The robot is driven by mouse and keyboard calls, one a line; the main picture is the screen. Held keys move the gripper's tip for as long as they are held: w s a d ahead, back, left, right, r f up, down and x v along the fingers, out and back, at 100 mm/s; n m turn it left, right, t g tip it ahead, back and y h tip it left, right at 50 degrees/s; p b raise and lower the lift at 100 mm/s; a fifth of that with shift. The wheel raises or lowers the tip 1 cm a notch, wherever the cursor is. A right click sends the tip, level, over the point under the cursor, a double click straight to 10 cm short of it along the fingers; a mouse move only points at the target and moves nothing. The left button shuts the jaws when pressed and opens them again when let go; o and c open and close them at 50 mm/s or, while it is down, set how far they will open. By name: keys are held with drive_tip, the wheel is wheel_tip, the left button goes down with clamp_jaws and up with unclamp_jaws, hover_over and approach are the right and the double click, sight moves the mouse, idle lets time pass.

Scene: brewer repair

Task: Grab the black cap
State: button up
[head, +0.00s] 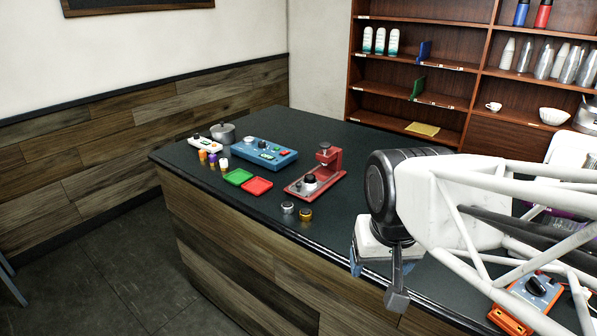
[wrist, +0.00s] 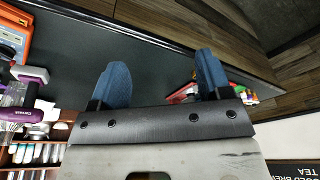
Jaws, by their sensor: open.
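My gripper (head: 356,262) is at the counter's front edge in the head view, partly hidden by my own wrist. In the wrist view its two blue fingers (wrist: 161,78) are wide apart with nothing between them. No separate black cap can be made out for certain. Two small round pieces, one silver with a dark top (head: 288,207) and one gold (head: 305,214), stand on the counter left of my gripper. Small vials with orange (head: 202,157), purple (head: 212,160) and white (head: 223,165) tops stand farther back; they are too small to tell more.
A red press-like device (head: 318,178), a blue box (head: 264,153), a green tray (head: 238,177) and a red tray (head: 257,187) are on the dark counter (head: 240,211). An orange device with a black knob (head: 540,286) is at lower right. Shelves (head: 452,58) stand behind.

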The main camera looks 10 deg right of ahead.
drive_tip(key=w+r+m, duration=0.4)
drive_tip(key=w+m, duration=0.1)
drive_tip(key=w, duration=0.9)
drive_tip(key=m+g, duration=0.3)
drive_tip(key=m, duration=1.3)
hover_over(310, 176)
drive_tip(key=f, duration=0.8)
drive_tip(key=s+f, duration=0.1)
drive_tip(key=f, duration=0.3)
drive_tip(key=shift+f, duration=0.4)
drive_tip(key=shift+w+f, duration=0.3)
drive_tip(key=shift+w, duration=0.1)
drive_tip(key=shift+f, duration=1.3)
